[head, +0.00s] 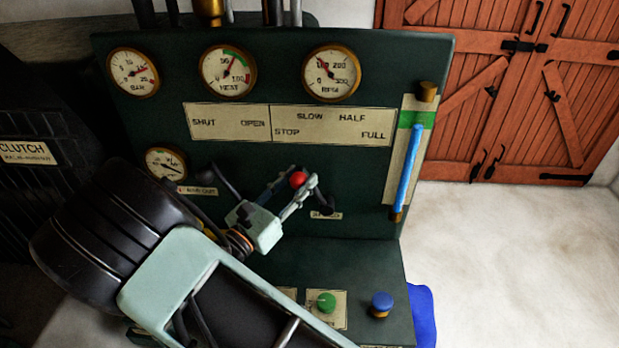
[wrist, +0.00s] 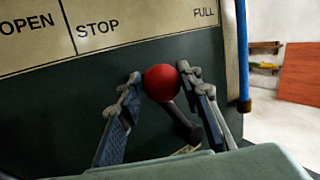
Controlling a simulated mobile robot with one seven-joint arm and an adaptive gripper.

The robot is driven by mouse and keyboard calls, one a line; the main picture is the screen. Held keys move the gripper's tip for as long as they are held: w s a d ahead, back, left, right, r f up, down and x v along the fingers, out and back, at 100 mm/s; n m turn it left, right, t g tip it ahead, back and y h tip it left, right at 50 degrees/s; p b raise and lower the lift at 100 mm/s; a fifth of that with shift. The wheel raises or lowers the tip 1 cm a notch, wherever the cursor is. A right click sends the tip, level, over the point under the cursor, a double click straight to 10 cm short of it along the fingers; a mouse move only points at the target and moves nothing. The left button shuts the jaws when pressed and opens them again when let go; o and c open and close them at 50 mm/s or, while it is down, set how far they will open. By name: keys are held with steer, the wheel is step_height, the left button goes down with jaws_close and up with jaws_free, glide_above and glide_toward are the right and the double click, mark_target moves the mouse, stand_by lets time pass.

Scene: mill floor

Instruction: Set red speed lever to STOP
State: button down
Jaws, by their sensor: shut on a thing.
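The red speed lever has a round red knob (head: 298,179) on a dark arm that leans up and to the left from its pivot on the green panel. The knob (wrist: 162,83) is large in the wrist view, with its dark arm running down and right behind it. My gripper (head: 303,177) is shut on the knob, one finger on each side, as the wrist view also shows (wrist: 159,77). The scale plate (head: 331,125) above reads STOP, SLOW, HALF and FULL. The knob sits below and slightly right of the STOP word.
A second dark lever (head: 226,182) stands left of my gripper. A blue gauge tube (head: 409,165) stands at the panel's right edge. Green (head: 326,303) and blue (head: 381,304) knobs sit on the lower ledge. Open floor lies to the right, before wooden doors (head: 500,85).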

steer(key=shift+a+f+n+t, duration=0.7)
steer(key=shift+a+n, duration=0.3)
steer(key=c, duration=1.5)
jaws_free()
steer(key=shift+o, duration=0.2)
steer(key=v, duration=1.2)
